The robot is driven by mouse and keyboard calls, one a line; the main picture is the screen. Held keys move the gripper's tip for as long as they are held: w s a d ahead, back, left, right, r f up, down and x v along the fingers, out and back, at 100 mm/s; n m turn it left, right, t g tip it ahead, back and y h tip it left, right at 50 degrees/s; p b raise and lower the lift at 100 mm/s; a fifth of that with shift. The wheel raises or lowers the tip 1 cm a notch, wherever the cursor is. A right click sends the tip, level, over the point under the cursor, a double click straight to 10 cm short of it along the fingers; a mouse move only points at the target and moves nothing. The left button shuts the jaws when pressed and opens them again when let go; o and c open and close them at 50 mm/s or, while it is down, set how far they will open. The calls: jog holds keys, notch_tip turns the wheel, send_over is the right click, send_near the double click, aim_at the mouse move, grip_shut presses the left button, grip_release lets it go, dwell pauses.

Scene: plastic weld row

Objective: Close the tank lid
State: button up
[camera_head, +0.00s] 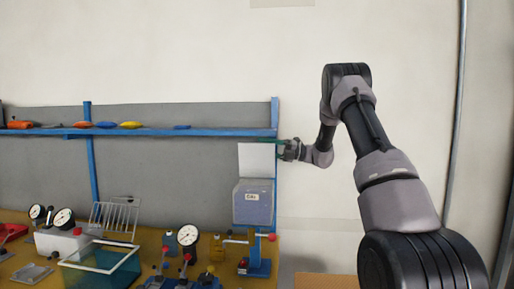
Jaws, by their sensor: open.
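A blue-grey box-shaped tank (253,208) with a small white label stands at the right end of the bench. A flat white panel (257,160), which looks like its lid, stands upright above the tank, so the lid appears open. My gripper (283,150) is at the right edge of the lid, near its upper part. The jaws are open; the fingertips are small and partly hidden, and I cannot tell if they touch the lid. A thin dark green strip (264,142) runs along the lid's top edge beside the gripper.
A blue shelf (190,132) runs behind the lid, with a blue post (275,115) close to my gripper. A teal open-topped container (105,270), a wire rack (115,217) and several gauges crowd the yellow bench. The wall area right of the tank is clear.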

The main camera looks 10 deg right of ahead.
jog(key=shift+x, duration=1.35)
grip_shut()
dwell(0.4)
